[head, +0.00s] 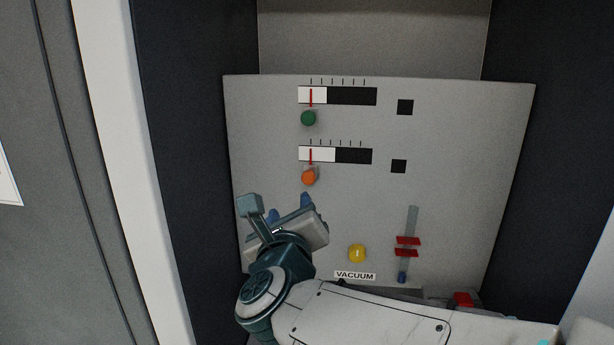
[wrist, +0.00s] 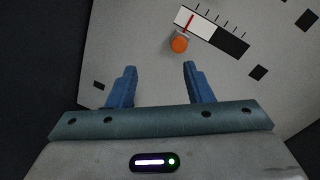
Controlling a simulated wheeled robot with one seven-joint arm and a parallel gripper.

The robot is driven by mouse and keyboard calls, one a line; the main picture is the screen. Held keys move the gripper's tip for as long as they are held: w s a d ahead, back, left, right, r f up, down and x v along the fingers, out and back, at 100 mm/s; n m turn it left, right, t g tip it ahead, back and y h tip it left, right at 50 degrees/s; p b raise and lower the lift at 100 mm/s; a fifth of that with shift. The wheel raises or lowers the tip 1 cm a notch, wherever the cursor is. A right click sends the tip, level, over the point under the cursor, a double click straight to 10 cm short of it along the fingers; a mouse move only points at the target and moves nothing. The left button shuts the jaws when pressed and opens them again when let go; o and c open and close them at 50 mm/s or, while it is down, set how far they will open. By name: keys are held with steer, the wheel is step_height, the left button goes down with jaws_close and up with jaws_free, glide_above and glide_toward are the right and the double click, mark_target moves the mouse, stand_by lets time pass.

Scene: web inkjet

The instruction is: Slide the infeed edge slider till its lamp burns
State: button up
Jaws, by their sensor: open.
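The grey panel (head: 460,130) carries two horizontal scales, each half white and half black with a red mark. A green knob (head: 308,118) sits under the upper scale (head: 350,96). An orange knob (head: 309,177) sits under the lower scale (head: 350,156), near its red mark; it also shows in the wrist view (wrist: 180,44). No label names either as infeed edge. Dark squares (head: 405,107) (head: 398,166) to the right of the scales look unlit. My gripper (head: 291,207) is open and empty, below the orange knob. Its fingers (wrist: 159,68) are apart from the knob.
A yellow knob (head: 357,253) stands above a VACUUM label (head: 355,275). To its right is a vertical slot (head: 412,220) with red marks and a blue knob (head: 402,277) at its lower end. A red part (head: 464,299) lies low right. Dark walls flank the panel.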

mark_target(308, 179)
steer(key=w+d+m+p, duration=0.1)
steer(key=w, duration=0.3)
steer(key=w+d+m+h+p, duration=0.1)
steer(key=w+m, duration=0.1)
steer(key=w, duration=0.2)
steer(key=w+d+m+h+p, duration=0.1)
steer(key=w, duration=0.3)
steer(key=shift+w+d+r+m, duration=0.25)
steer(key=shift+d+r+m, duration=0.05)
steer(key=shift+d+r, duration=0.05)
